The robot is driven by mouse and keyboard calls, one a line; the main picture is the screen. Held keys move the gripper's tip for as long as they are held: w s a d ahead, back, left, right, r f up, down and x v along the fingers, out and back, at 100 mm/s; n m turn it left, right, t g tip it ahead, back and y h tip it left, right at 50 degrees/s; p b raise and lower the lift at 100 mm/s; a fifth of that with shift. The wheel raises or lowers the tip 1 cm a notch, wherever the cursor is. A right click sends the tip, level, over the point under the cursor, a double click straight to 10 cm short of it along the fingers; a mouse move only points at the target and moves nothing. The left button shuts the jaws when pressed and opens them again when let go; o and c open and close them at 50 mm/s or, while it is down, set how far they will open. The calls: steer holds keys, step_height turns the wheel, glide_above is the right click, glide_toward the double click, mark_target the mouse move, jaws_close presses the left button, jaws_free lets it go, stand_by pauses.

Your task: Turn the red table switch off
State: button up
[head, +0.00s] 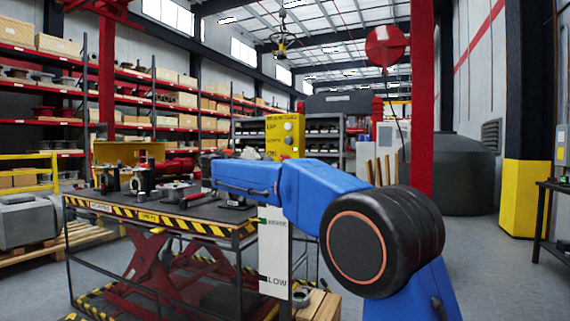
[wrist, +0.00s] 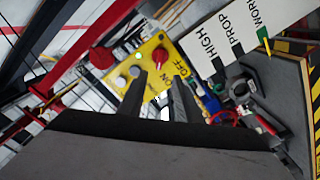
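The red switch (wrist: 159,57) is a red knob on a yellow control panel (wrist: 150,85) in the wrist view. The words ON and OFF are printed on the panel beside it. I cannot tell which way the knob is set. The yellow control box (head: 283,136) stands behind my blue arm in the head view; the red knob cannot be made out there. My gripper (wrist: 160,82) shows two dark fingers apart with nothing between them. The tips point toward the panel, just below the knob in the picture, and look apart from it. The head view does not show the fingers clearly.
A lift table (head: 185,226) with striped edges and several parts on top stands left of my arm. A white sign marked LOW (head: 273,255) is below my arm. Open floor (head: 495,265) lies at the right.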

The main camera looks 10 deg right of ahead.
steer(key=x, duration=1.6)
steer(key=shift+f, duration=0.1)
jaws_close()
